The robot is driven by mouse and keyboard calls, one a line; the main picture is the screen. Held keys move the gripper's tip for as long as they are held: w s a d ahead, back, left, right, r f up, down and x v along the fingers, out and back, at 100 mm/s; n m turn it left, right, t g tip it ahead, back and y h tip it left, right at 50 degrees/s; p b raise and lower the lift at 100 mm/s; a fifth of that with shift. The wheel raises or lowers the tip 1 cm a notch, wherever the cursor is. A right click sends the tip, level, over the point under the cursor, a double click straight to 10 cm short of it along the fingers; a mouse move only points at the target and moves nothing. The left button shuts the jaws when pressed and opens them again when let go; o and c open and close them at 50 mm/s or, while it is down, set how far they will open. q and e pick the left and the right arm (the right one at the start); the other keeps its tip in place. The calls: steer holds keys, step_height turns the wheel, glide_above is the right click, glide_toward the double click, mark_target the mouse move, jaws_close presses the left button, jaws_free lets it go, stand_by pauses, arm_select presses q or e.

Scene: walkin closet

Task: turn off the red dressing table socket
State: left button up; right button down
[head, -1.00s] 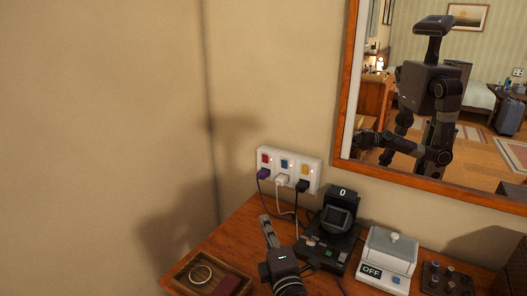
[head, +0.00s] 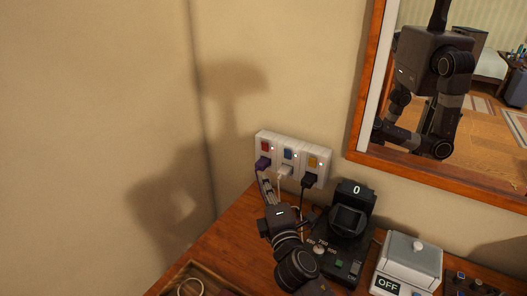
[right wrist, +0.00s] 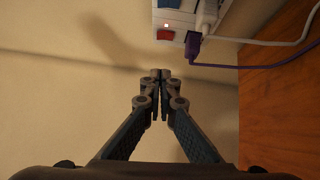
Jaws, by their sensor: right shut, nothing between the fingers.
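A white socket strip (head: 301,149) on the wall has a red switch (head: 265,146), a blue switch (head: 289,154) and a yellow switch (head: 313,163), each with a small lit light beside it. A purple plug (head: 263,162) sits below the red switch. My right gripper (head: 262,175) is shut and empty, just below the purple plug in the head view. In the right wrist view, the closed fingertips (right wrist: 160,75) stand just short of the red switch (right wrist: 165,35), with a visible gap in the picture. My left gripper is not in view.
A white plug (head: 285,170) and a black plug (head: 309,180) trail cables. On the wooden table (head: 222,244) stand a black device marked 0 (head: 346,217), a grey box marked OFF (head: 410,259) and a wooden tray (head: 199,268). A framed mirror (head: 364,89) hangs at right.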

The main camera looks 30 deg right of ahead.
steer(key=p, duration=0.1)
glide_toward(262, 143)
steer(key=w+a, duration=0.2)
steer(key=w, duration=0.2)
steer(key=w+d, duration=0.1)
steer(key=w+d+p, duration=0.1)
steer(key=d, duration=0.1)
steer(key=shift+w, duration=0.1)
steer(key=shift+w+d+r, duration=0.15)
steer(key=shift+d+r, duration=0.1)
steer(key=shift+d, duration=0.1)
steer(key=shift+f, duration=0.1)
steer(key=shift+a, duration=0.1)
